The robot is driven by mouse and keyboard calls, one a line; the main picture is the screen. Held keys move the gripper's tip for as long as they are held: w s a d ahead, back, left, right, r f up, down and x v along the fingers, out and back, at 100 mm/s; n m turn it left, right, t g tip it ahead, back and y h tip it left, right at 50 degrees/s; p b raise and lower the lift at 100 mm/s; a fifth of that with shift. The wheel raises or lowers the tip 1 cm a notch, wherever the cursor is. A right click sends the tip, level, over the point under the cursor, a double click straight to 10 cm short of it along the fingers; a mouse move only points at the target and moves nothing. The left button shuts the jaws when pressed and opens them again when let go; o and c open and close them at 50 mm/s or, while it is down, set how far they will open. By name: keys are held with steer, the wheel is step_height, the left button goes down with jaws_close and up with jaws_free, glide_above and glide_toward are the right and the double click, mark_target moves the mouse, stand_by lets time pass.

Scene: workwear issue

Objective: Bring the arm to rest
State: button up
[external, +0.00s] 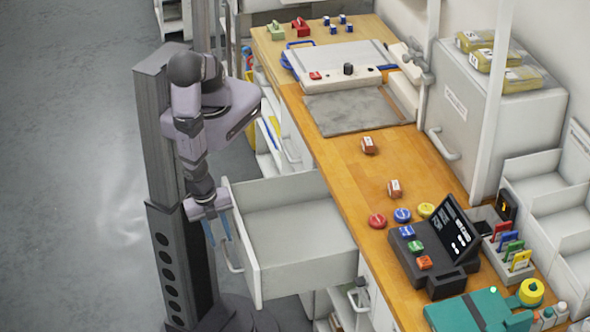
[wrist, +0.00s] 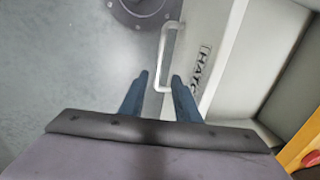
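My gripper (external: 217,230) hangs in front of the pulled-out drawer (external: 300,232), with its blue fingers pointing down. In the wrist view my gripper (wrist: 160,76) is open, its two fingers apart with nothing held between them. The drawer's pale bar handle (external: 231,256) is close below the fingers. In the wrist view the handle (wrist: 165,55) shows just beyond the fingertips; I cannot tell whether they touch it. The drawer front (wrist: 215,60) carries dark lettering, partly cut off. The visible inside of the drawer is empty.
The wooden counter (external: 345,165) is to the right, with a grey slab, a dark terminal (external: 435,250), coloured discs and small blocks on it. A grey cabinet (external: 480,110) stands behind. Open grey floor (external: 70,180) lies to the left.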

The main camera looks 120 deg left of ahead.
steer(key=w+a+r+n+g+h+p, duration=0.15)
steer(key=w+r, duration=0.25)
steer(key=r, duration=0.4)
steer(key=w+a+r+n+h+p, duration=0.1)
steer(key=w+r+n+h, duration=0.15)
steer(key=w+r, duration=0.4)
steer(key=s+a+r+n+y+p, duration=0.2)
steer(key=a+r+n, duration=0.3)
steer(key=a+r, duration=0.9)
step_height(320, 180, down, 7)
steer(key=a+b, duration=0.1)
steer(key=b, duration=0.4)
steer(key=shift+a+b, duration=0.3)
steer(key=shift+r, duration=0.1)
